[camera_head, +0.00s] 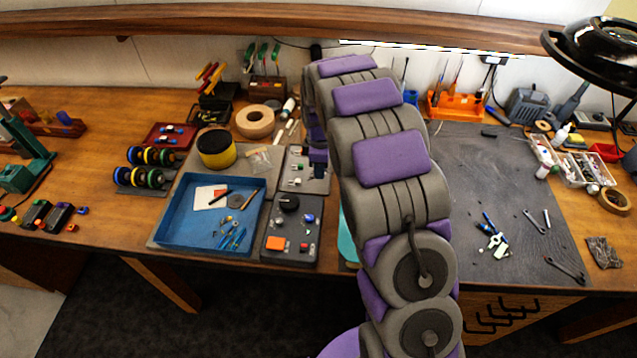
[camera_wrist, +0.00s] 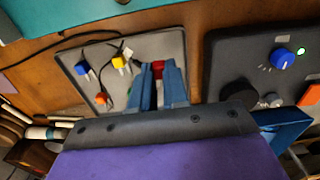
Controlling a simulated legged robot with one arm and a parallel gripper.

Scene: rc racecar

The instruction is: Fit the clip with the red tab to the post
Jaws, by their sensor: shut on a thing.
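My gripper (camera_wrist: 160,76) has its two blue fingers closed on the clip with the red tab (camera_wrist: 157,68). Only the red part shows between the fingertips; the rest of the clip is hidden. The gripper is over the edge of a grey panel (camera_wrist: 165,43). In the head view my gripper (camera_head: 318,160) is low over this panel (camera_head: 312,186), partly covered by my arm. Blue (camera_wrist: 82,68), yellow (camera_wrist: 120,62) and orange (camera_wrist: 103,98) tabbed pieces sit on the panel, left of the fingers. I cannot make out which part is the post, or whether the clip touches it.
A dark control box (camera_head: 268,246) with a blue knob (camera_wrist: 283,58) stands beside the panel. A blue tray (camera_head: 166,232) lies to its left in the head view. A thin black cable (camera_wrist: 62,36) runs to the panel. The dark mat (camera_head: 480,175) on the right has open room.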

